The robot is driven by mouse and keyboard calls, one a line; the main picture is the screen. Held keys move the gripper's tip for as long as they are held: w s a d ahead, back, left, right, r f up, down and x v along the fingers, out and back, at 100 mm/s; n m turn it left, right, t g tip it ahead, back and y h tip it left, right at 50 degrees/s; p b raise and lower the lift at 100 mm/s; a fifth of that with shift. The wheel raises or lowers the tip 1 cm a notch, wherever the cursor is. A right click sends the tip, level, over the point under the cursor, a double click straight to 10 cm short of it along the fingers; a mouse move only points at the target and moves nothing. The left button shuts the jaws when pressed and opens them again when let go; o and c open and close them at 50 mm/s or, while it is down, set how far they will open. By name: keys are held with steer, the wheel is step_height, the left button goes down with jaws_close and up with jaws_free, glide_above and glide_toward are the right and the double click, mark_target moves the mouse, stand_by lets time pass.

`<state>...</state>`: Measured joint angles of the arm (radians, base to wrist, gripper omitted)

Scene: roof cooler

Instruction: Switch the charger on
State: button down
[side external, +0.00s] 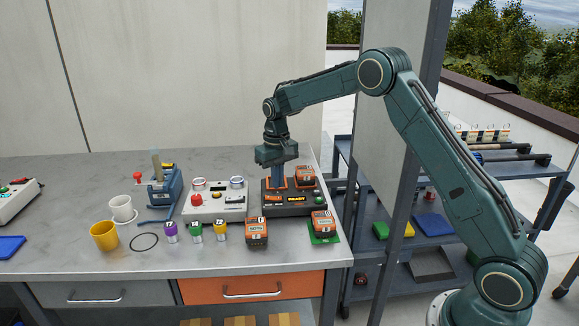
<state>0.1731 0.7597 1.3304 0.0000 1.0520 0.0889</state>
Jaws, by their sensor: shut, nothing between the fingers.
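The charger (289,211) is a dark box with orange trim and a lit-looking label, near the right end of the bench. An orange and black battery pack (305,175) sits in its right-hand bay. A small green spot, which may be a button or lamp, shows at its right front. My gripper (278,182) points down over the left bay, shut and empty. Its fingertips are low at the charger; whether they touch it I cannot tell. One more battery pack (257,233) stands on the bench in front, and another (322,221) stands on a green pad (324,239).
Left of the charger is a pale box (212,214) with a red button. Purple, green and yellow-topped canisters, a yellow cup (104,235), a white cup (121,207) and a blue stand (163,188) stand farther left. A shelf cart (410,240) is beyond the bench's right edge.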

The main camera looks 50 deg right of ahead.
mark_target(278, 198)
steer(key=shift+r, duration=1.9)
steer(key=s+a+r+n+t, duration=0.1)
steer(key=s+a+r+t, duration=0.35)
steer(key=s+r, duration=1.25)
steer(key=s+a+f+n, duration=0.1)
steer(key=s+a+f, duration=0.1)
steer(key=s, duration=0.8)
steer(key=s+a+f+n+t, duration=0.1)
steer(key=s+a+f, duration=0.1)
steer(key=s, duration=0.8)
steer(key=shift+s+a, duration=0.2)
steer(key=shift+a, duration=0.35)
